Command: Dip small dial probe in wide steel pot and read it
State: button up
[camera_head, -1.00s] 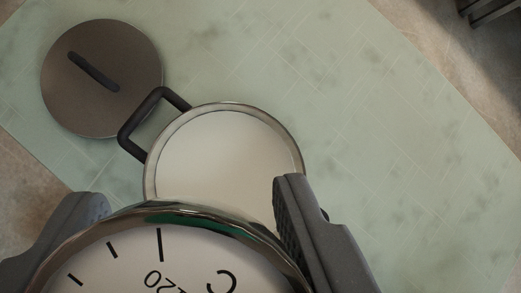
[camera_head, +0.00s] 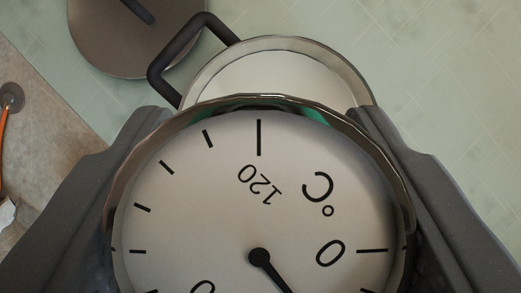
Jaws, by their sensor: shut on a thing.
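My gripper (camera_head: 258,118) is shut on the small dial probe (camera_head: 215,220), with one grey finger on each side of its round steel rim. The white face is turned towards the camera, its figures upside down, with 120, 0 and °C showing. The black pointer runs down and right from the hub and its tip is cut off by the lower edge. The wide steel pot (camera_head: 290,43) is beyond the dial, with pale liquid (camera_head: 280,78) inside. The dial hides its near part. The probe's stem is hidden, so I cannot tell whether it touches the liquid.
The pot's black handle (camera_head: 172,62) sticks out to the left. A round dark lid (camera_head: 105,42) lies on the green tiled surface (camera_head: 450,70) at upper left. Part of an orange object (camera_head: 3,130) shows at the left edge. The tiles at right are clear.

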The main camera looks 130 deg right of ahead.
notch_tip(320, 180, down, 6)
jog(key=b, duration=0.4)
jog(key=shift+b, duration=0.3)
jog(key=shift+f+b, duration=0.15)
jog(key=shift+b, duration=0.3)
dwell(0.3)
dwell(4.6)
